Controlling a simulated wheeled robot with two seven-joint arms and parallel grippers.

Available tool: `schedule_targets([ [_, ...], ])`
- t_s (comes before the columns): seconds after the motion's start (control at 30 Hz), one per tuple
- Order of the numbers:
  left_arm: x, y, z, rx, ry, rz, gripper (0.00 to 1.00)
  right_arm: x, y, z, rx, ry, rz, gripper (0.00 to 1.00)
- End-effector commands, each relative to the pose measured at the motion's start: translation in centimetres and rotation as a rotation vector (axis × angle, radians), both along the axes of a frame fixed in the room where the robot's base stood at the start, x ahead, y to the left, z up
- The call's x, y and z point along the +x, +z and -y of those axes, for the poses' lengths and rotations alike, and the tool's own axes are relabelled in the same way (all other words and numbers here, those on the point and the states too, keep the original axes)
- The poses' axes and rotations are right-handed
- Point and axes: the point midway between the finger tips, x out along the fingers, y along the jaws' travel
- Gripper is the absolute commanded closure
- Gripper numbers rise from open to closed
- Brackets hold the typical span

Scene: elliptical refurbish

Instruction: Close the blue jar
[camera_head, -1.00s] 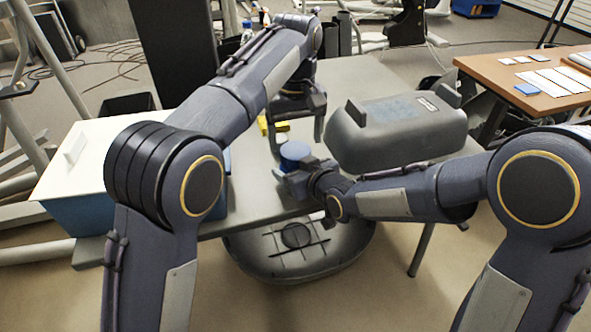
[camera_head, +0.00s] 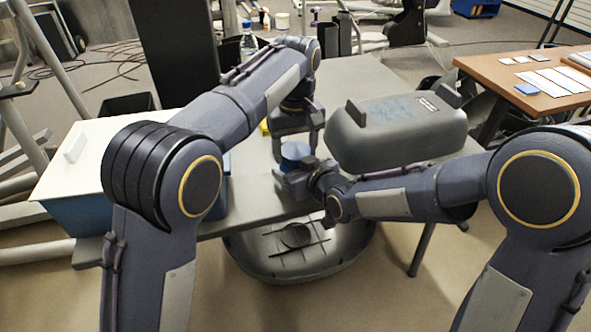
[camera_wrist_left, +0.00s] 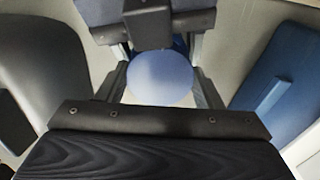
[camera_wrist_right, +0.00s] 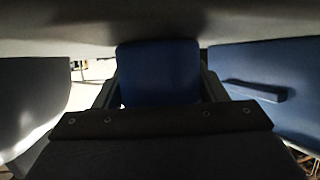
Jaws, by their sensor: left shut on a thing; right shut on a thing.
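The blue jar (camera_head: 294,163) is upright above the grey table, with a round, flat blue lid (camera_wrist_left: 160,80) on top. My right gripper (camera_head: 293,180) is shut on the jar body, which it reaches from the side; the blue body also fills the space between its fingers in the right wrist view (camera_wrist_right: 158,72). My left gripper (camera_head: 295,148) comes down from above, with one finger on each side of the lid, and is shut on it. I cannot see the seam between lid and body, so how tightly the lid sits is unclear.
A grey rounded shell (camera_head: 395,130) stands on the table (camera_head: 250,205) just right of the jar. A blue bin with a white lid (camera_head: 85,160) stands at the left. A yellow item (camera_head: 265,127) is partly hidden behind my left arm. Another grey shell (camera_head: 300,265) lies below the table's front edge.

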Motion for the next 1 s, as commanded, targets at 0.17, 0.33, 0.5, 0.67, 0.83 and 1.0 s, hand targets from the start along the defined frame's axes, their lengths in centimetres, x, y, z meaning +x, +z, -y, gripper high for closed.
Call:
schedule_targets([
  [0.17, 0.01, -0.02, -0.03, -0.002, -0.158, -0.002, 0.67, 0.01, 0.05, -0.02, 0.001, 0.0, 0.001, 0.98],
  [0.33, 0.01, -0.02, -0.01, 0.0, -0.295, 0.0, 0.67, 0.01, 0.06, -0.02, 0.001, 0.0, 0.001, 0.98],
  [0.5, 0.01, -0.01, 0.0, 0.0, -0.296, 0.0, 0.67, 0.01, 0.06, -0.03, 0.001, 0.0, 0.001, 0.98],
  [0.67, 0.01, -0.01, -0.01, 0.0, -0.295, 0.0, 0.27, 0.01, 0.06, -0.02, 0.001, 0.0, 0.001, 0.98],
  [0.83, 0.0, -0.01, 0.0, 0.0, -0.294, 0.0, 0.18, 0.01, 0.06, -0.02, 0.001, 0.0, 0.001, 0.98],
  [1.0, 0.01, 0.09, 0.01, 0.0, -0.293, 0.0, 0.18, 0.01, 0.06, -0.02, 0.001, 0.0, 0.001, 0.98],
])
